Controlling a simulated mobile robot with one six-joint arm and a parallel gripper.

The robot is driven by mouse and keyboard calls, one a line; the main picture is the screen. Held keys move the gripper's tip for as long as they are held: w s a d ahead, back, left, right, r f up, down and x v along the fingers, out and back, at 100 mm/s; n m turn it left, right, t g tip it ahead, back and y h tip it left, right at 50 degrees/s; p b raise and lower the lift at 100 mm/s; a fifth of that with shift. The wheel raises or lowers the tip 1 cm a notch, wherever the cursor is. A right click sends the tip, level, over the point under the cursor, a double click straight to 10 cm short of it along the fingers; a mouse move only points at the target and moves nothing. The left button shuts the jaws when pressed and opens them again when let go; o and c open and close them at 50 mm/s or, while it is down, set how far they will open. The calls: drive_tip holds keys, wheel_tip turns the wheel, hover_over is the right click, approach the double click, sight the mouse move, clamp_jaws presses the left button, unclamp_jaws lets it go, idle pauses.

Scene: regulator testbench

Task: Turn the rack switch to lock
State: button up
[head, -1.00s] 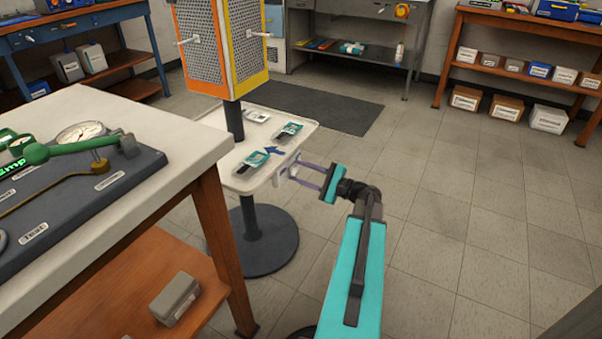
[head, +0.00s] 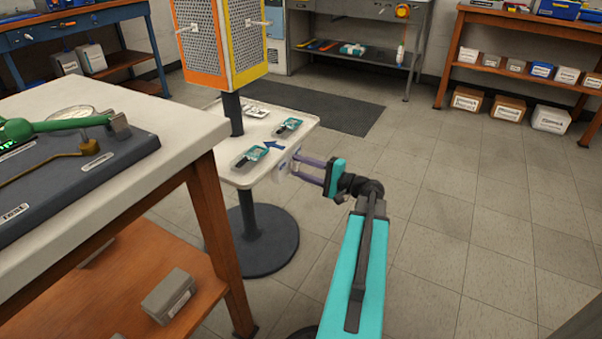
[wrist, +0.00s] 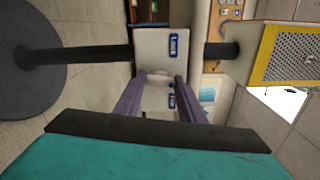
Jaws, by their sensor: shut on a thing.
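The rack switch is on a white box (head: 286,164) on the side edge of the stand's white tray (head: 236,178). In the wrist view the pale switch plate (wrist: 160,47) shows sideways, with a small dark-blue label near each end; I cannot read the labels surely. My gripper (head: 297,166) reaches the box from the right with its two purple fingers. In the wrist view my gripper (wrist: 163,80) is shut on the pale switch knob (wrist: 158,77) at the plate's middle. The fingers hide part of the knob, and its exact setting cannot be told.
The tray carries teal-and-grey devices (head: 250,158) and a blue arrow (head: 273,145). A caged column (head: 225,42) rises above it. A white-topped workbench (head: 185,130) with a gauge board stands close on the left. The floor at right is clear.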

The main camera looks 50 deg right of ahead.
drive_tip(key=n+b, duration=0.3)
drive_tip(key=shift+a+f+n, duration=0.1)
drive_tip(key=shift+f+n, duration=0.15)
drive_tip(key=shift+n, duration=0.15)
drive_tip(key=n+b, duration=0.3)
drive_tip(key=shift+n, duration=0.3)
drive_tip(key=n+b, duration=0.3)
drive_tip(key=shift+r, duration=0.15)
drive_tip(key=shift+n, duration=0.4)
drive_tip(key=o, duration=1)
drive_tip(key=shift+o, duration=0.2)
drive_tip(key=shift+r, duration=0.1)
